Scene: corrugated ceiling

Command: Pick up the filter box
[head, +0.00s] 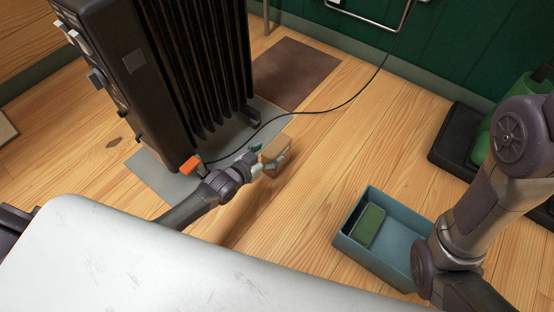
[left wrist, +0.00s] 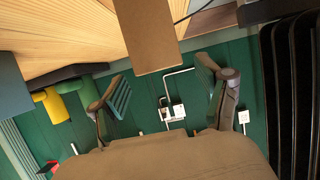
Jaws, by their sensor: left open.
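The filter box appears to be the small brown box (head: 277,151) near the middle of the head view, close to the heater's foot. My left gripper (head: 266,158) is at the box, its fingers spread on either side of the box's near end. In the left wrist view the plain brown box (left wrist: 147,35) comes down from the top edge. Its end reaches between the two open fingertips (left wrist: 163,86), with gaps to both sides. Whether a finger touches it I cannot tell. My right arm shows at the right of the head view; its gripper is out of sight.
A black oil heater (head: 195,75) stands on a grey mat (head: 150,172) just left of the box. Its cord (head: 330,110) runs across the wooden floor. A blue bin (head: 385,262) with a green item (head: 370,225) sits at lower right. A white surface (head: 150,265) fills the foreground.

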